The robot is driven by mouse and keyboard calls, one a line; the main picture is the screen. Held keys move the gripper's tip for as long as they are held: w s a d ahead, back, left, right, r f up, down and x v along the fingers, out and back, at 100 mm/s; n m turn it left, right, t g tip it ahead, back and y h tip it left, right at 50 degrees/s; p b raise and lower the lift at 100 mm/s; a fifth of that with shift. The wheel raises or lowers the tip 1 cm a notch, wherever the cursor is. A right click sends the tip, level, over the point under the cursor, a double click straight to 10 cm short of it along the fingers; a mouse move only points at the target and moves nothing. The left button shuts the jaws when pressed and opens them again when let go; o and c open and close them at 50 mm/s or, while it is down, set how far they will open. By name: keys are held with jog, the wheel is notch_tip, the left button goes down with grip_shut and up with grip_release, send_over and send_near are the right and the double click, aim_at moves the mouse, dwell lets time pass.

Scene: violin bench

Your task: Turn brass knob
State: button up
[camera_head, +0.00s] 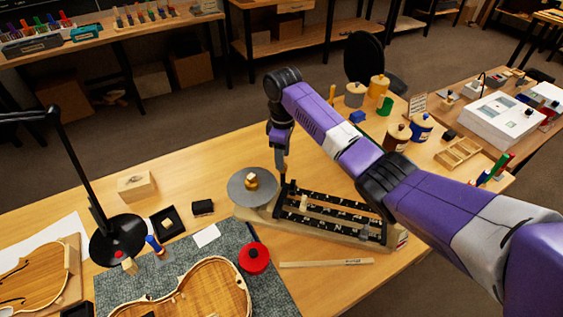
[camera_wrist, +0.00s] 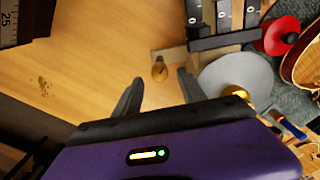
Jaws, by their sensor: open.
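A small brass knob (camera_wrist: 159,70) shows in the wrist view at the end of the wooden base of a beam balance. It lies ahead of my gripper (camera_wrist: 158,84), between the lines of its two fingers and apart from both. My gripper is open and empty. In the head view my gripper (camera_head: 282,178) points down beside the balance's round grey pan (camera_head: 240,190), behind the black beam frame (camera_head: 335,215). I cannot make out the knob there. A separate brass piece (camera_head: 251,182) sits on the pan; it also shows in the wrist view (camera_wrist: 238,92).
The balance's numbered black beams stand right of the pan. A red round tin (camera_head: 254,258), a violin body (camera_head: 190,290) on a grey mat and a black lamp (camera_head: 117,240) are nearby. Jars (camera_head: 397,137) stand at the right. Bare bench lies behind the balance.

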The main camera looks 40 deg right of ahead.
jog(key=shift+f, duration=1.8)
grip_shut()
